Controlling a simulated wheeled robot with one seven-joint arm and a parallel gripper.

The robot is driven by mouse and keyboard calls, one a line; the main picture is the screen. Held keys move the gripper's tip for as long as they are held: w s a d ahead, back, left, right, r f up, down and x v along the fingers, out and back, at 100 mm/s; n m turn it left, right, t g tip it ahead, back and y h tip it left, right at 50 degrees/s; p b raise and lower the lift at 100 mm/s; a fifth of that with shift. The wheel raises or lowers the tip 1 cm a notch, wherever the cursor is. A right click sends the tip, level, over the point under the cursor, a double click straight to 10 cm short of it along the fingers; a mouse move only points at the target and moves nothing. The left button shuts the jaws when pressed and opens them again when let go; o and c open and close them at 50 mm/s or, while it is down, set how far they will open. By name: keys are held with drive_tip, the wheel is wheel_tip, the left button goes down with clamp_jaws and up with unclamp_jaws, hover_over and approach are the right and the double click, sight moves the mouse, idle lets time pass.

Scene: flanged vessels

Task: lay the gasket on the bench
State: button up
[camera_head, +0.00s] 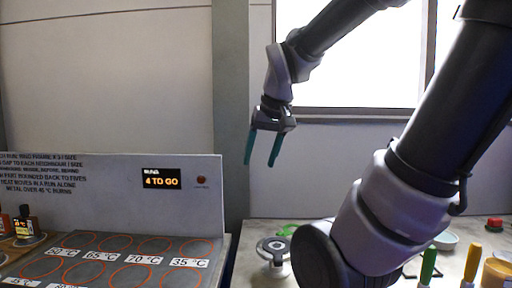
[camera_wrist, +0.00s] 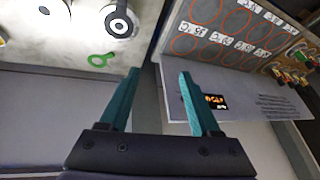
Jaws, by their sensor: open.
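A green ring with a tab, seemingly the gasket, lies flat on the bench in the wrist view (camera_wrist: 100,60). In the head view a green piece, likely the same ring (camera_head: 287,230), shows just behind a flanged vessel (camera_head: 272,246), partly hidden. The vessel has a dark round top with a pale centre, and also shows in the wrist view (camera_wrist: 121,21). My gripper (camera_head: 260,163) hangs high above the bench, fingers down, apart from the ring. Its teal fingers (camera_wrist: 158,74) are spread with nothing between them.
A grey panel (camera_head: 110,205) with a "4 TO GO" display (camera_head: 161,179) stands behind a plate (camera_head: 100,262) of red circles with temperature labels. The bench (camera_head: 245,262) also holds a bowl (camera_head: 445,240), green-handled (camera_head: 428,266) and yellow-handled (camera_head: 472,262) tools. My arm hides its middle.

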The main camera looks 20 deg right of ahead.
drive_tip(key=shift+m+t+y, duration=0.8)
drive_tip(key=shift+m+t, duration=0.1)
drive_tip(key=s+a+r, duration=0.2)
drive_tip(key=shift+s+a+r, duration=0.25)
drive_tip(key=shift+s+r, duration=0.1)
drive_tip(key=shift+r, duration=0.05)
